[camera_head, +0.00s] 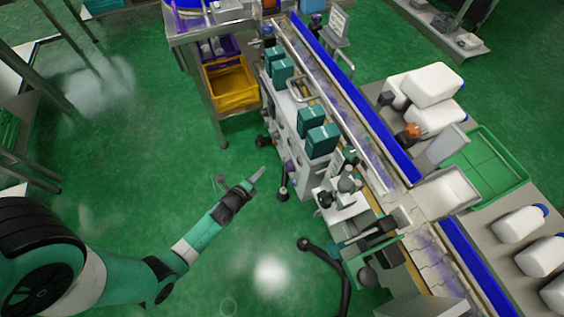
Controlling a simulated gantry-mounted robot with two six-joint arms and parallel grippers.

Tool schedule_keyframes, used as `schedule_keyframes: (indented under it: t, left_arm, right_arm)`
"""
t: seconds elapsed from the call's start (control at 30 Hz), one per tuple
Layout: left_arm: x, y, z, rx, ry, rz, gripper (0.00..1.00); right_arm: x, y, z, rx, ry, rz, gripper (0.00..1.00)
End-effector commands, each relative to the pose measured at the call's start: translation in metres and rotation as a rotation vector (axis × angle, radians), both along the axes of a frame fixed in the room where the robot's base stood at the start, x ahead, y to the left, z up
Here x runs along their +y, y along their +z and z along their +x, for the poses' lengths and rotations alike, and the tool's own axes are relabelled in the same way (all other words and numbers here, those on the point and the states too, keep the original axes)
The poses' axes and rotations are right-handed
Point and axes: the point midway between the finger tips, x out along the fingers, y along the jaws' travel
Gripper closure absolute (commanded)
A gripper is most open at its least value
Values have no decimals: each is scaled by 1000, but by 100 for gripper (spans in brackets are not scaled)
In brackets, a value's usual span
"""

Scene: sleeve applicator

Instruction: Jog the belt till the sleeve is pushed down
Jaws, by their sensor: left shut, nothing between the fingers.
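The conveyor belt (330,92) runs from the upper middle of the head view down to the lower right, with blue side rails (352,95). The sleeve applicator (350,200), a grey machine with levers and black knobs, stands along the belt's left side. I cannot make out a sleeve or whether one is pushed down. My left gripper (255,178) is shut and empty, above the green floor to the left of the machine. It is apart from the machine and its black-knobbed levers. My right gripper is not in view.
Teal boxes (322,140) sit on the machine's left side. A yellow crate (231,84) stands on a shelf at the upper middle. White bottles (432,85) and a green tray (487,170) lie on the bench right of the belt. Open green floor surrounds my left arm.

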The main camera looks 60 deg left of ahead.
Motion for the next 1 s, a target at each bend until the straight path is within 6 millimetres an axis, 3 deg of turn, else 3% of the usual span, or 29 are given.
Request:
schedule_keyframes:
  t: [0.87, 1.0]
  left_arm:
    - [0, 1, 1, -6, -4, 5, 100]
    - [-12, -3, 0, -33, -62, 26, 100]
  right_arm:
    - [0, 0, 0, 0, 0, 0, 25]
    - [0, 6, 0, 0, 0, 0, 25]
